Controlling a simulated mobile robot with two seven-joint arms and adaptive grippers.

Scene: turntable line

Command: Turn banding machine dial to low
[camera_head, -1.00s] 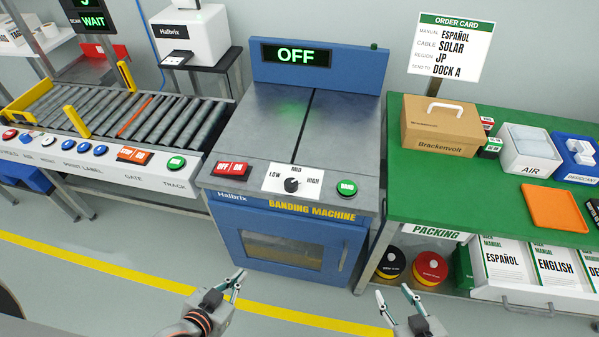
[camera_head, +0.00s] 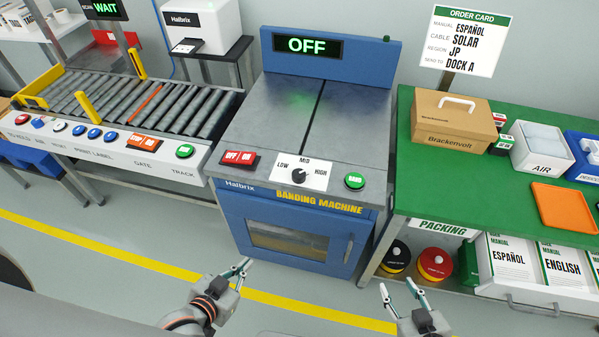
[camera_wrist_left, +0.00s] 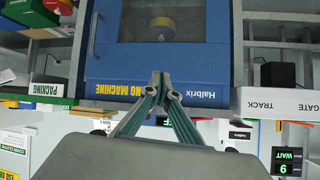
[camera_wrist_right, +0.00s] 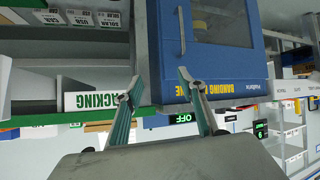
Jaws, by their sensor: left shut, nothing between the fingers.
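The banding machine (camera_head: 318,130) stands in the middle of the head view. Its black dial (camera_head: 299,175) sits on a white plate (camera_head: 284,171) marked LOW, MID and HIGH. The dial's pointer is too small to read surely; it seems near MID. The machine's display (camera_head: 307,45) reads OFF. My left gripper (camera_head: 245,263) is shut and empty, in front of and below the machine's panel; its fingertips meet in the left wrist view (camera_wrist_left: 160,78). My right gripper (camera_head: 397,285) is open and empty, further right, before the packing bench; its spread fingers show in the right wrist view (camera_wrist_right: 156,87). Neither gripper touches the dial.
Red OFF/ON switches (camera_head: 239,158) and a green button (camera_head: 355,181) flank the dial. A roller conveyor (camera_head: 130,105) stands left. A green packing bench (camera_head: 440,185) with a box (camera_head: 452,122) and an orange tray (camera_head: 562,207) stands right. Floor before the machine is clear.

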